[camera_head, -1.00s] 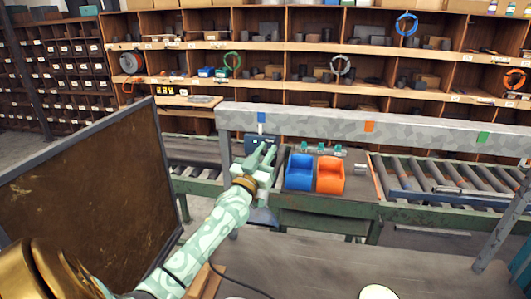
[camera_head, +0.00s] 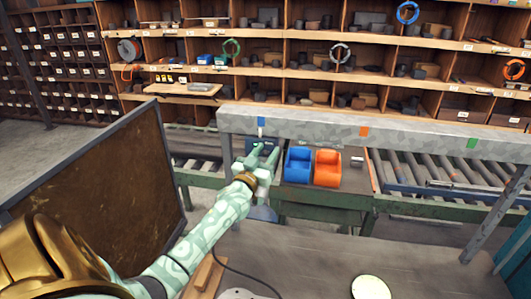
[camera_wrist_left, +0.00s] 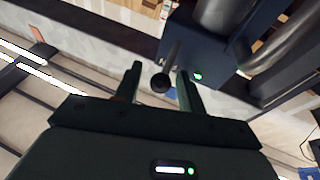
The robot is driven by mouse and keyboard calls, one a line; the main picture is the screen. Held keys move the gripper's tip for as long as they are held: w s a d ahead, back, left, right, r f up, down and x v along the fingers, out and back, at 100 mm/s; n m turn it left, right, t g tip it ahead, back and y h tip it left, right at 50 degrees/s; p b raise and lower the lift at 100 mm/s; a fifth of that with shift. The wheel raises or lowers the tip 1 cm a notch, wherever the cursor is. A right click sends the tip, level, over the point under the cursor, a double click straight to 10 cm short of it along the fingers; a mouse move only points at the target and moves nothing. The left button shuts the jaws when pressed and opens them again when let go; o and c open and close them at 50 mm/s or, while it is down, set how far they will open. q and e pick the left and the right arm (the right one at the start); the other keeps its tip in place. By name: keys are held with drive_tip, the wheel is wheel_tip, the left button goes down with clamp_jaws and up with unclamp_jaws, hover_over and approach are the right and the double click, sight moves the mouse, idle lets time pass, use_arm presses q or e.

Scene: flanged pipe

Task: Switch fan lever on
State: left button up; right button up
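The fan's dark blue switch box (camera_wrist_left: 215,45) is at the upper right of the left wrist view, with a small lit green light. Its lever is a thin rod ending in a dark round knob (camera_wrist_left: 160,83). My left gripper (camera_wrist_left: 160,82) is open, with one finger on each side of the knob; I cannot tell whether either touches it. In the head view, my left gripper (camera_head: 264,154) is in front of the dark box (camera_head: 263,143) below the grey beam, and hides most of it and the lever. My right gripper is not in view.
A grey beam (camera_head: 330,126) with coloured tags crosses just above my left gripper. Blue (camera_head: 298,166) and orange (camera_head: 327,170) bins stand right of it. Roller conveyors (camera_head: 420,178) run behind. A dark panel (camera_head: 100,190) stands left of my arm. The table front is mostly clear.

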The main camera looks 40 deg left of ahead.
use_arm(q)
drive_tip(key=b+v, duration=0.2)
drive_tip(key=v, duration=1.4)
drive_tip(key=shift+s, duration=0.15)
drive_tip(key=shift+f, duration=0.15)
